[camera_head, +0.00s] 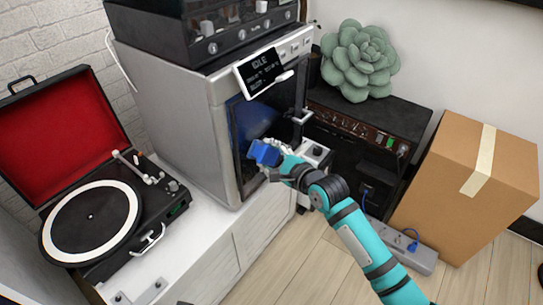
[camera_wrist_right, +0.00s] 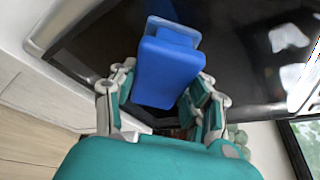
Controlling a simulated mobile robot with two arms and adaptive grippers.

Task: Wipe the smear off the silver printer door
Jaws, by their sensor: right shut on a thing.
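The silver printer (camera_head: 175,105) stands on a white cabinet, with its dark glass door (camera_head: 245,120) facing right. My right gripper (camera_head: 273,160) is shut on a blue block (camera_head: 262,153), possibly a sponge, in front of the door's lower part. In the right wrist view the blue block (camera_wrist_right: 168,70) sits between the fingers, its far end close to the dark door (camera_wrist_right: 235,65); I cannot tell whether it touches. Pale patches show on the door's right side in that view; I cannot tell whether they are smear or reflections. My left gripper is not in view.
An open record player (camera_head: 90,215) sits left of the printer. A tilted display (camera_head: 262,72) hangs at the printer's upper front. A black amplifier (camera_head: 365,120) with a green plush succulent (camera_head: 358,62), a cardboard box (camera_head: 450,190) and a power strip (camera_head: 405,250) lie to the right.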

